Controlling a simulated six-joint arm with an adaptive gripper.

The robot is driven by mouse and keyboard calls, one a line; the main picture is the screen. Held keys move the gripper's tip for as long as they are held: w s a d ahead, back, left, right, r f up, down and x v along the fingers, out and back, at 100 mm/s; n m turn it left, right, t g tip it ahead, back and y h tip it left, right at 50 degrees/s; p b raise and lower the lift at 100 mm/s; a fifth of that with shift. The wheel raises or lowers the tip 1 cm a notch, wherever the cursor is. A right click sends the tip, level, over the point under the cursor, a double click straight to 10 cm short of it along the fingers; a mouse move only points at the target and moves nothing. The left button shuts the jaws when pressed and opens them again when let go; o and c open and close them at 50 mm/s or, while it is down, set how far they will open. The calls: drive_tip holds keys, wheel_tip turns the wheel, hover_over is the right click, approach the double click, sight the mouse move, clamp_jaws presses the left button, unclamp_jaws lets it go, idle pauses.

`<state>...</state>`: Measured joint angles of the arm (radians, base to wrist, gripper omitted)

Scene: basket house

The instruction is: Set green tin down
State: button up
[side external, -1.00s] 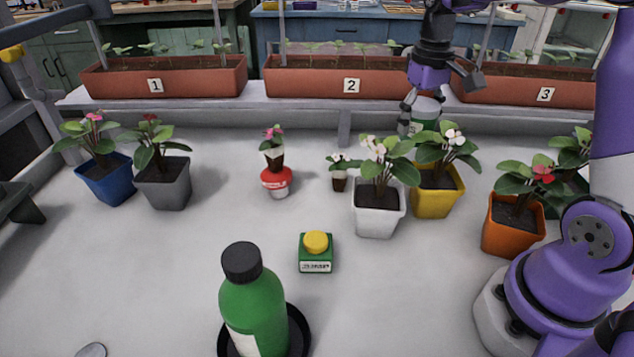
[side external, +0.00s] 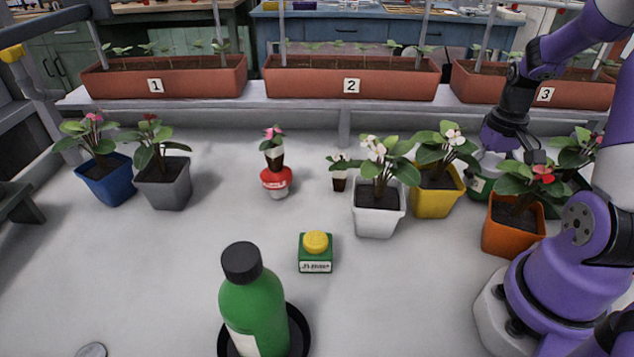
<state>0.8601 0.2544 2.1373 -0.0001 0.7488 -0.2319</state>
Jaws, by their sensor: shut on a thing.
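The green tin (side external: 479,184) has a pale label and stands between the yellow pot (side external: 437,198) and the orange pot (side external: 513,232). Leaves of the orange pot's plant hide its right part. My gripper (side external: 497,162) is over the tin from above and shut on it, with its fingers partly hidden by leaves. I cannot tell whether the tin's bottom touches the table.
A white pot (side external: 377,218) stands left of the yellow pot. A green bottle (side external: 254,310), a yellow-capped green box (side external: 316,254) and a red-and-white tin (side external: 276,183) stand farther left. Planters line the back shelf. The table's left middle is clear.

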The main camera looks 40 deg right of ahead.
sight(488, 162)
drive_tip(key=shift+f, duration=0.8)
drive_tip(key=o, duration=1.3)
drive_tip(key=shift+f, duration=0.1)
drive_tip(key=r, duration=1.2)
drive_tip(key=shift+w+a+r, duration=0.2)
drive_tip(key=shift+w+a, duration=0.05)
drive_tip(key=shift+a, duration=0.1)
drive_tip(key=a+r+n+t, duration=0.1)
drive_tip(key=a+n+t, duration=0.1)
drive_tip(key=a, duration=0.4)
drive_tip(key=w+a+r+n+t, duration=0.1)
drive_tip(key=a+n, duration=0.1)
drive_tip(key=a, duration=0.5)
drive_tip(key=w+a+r+n+t, duration=0.1)
drive_tip(key=a+n+t, duration=0.1)
drive_tip(key=a, duration=0.4)
drive_tip(key=shift+w+a+n+t, duration=0.1)
drive_tip(key=shift+a+n+t, duration=0.25)
drive_tip(key=shift+n, duration=0.25)
